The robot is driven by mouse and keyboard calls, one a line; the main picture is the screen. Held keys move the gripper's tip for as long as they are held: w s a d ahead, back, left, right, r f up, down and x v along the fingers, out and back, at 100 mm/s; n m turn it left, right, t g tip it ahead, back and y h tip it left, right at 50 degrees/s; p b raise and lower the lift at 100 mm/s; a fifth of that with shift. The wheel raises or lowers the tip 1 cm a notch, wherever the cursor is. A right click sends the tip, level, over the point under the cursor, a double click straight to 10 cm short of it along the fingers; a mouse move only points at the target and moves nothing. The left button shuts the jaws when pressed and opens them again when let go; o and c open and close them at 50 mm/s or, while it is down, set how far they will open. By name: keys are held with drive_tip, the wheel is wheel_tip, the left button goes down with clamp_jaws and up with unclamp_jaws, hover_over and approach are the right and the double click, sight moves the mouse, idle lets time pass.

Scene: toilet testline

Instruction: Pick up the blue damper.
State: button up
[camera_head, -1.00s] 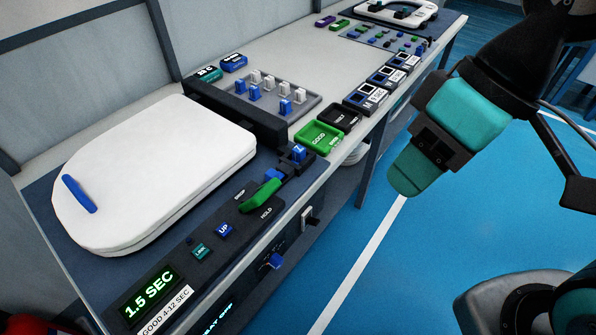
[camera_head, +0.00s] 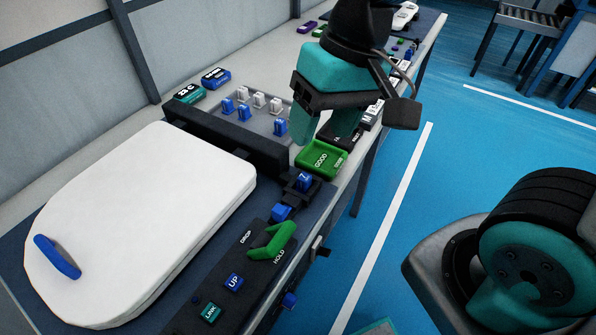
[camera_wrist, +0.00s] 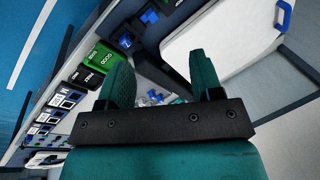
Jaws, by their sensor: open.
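Several blue dampers stand upright in a grey tray (camera_head: 262,125) behind the green bin, in front of a row of white ones. One blue damper (camera_head: 280,127) is at the tray's right end, another blue damper (camera_head: 243,113) is further left. A separate blue marked piece (camera_head: 303,181) sits in a black fixture by the seat hinge. My gripper (camera_head: 322,130) is open, to the right of the tray and over the black and green bins. In the wrist view, my gripper (camera_wrist: 160,80) shows apart fingers, with small blue and white pieces (camera_wrist: 156,97) partly hidden between them.
The green GOOD bin (camera_head: 322,160) is close below my gripper. A white toilet lid (camera_head: 140,220) fills the left of the bench, with a dark hinge bar (camera_head: 225,135) beside the tray. A green lever (camera_head: 272,241) sticks up at the front.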

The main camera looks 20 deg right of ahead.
drive_tip(key=w+d+f+m+h, duration=0.35)
drive_tip(key=w+f+m, duration=0.45)
drive_tip(key=w+m, duration=0.45)
hover_over(305, 176)
drive_tip(key=shift+y, duration=0.25)
drive_tip(key=f, duration=1.1)
drive_tip(key=shift+w+d, duration=0.15)
drive_tip(key=shift+d, duration=0.1)
drive_tip(key=shift+a+f+p, duration=0.2)
drive_tip(key=shift+f+p, duration=0.55)
drive_tip(key=shift+f, duration=2.35)
drive_tip(key=shift+c, duration=0.2)
drive_tip(key=c, duration=1)
drive_tip(key=shift+c, duration=0.2)
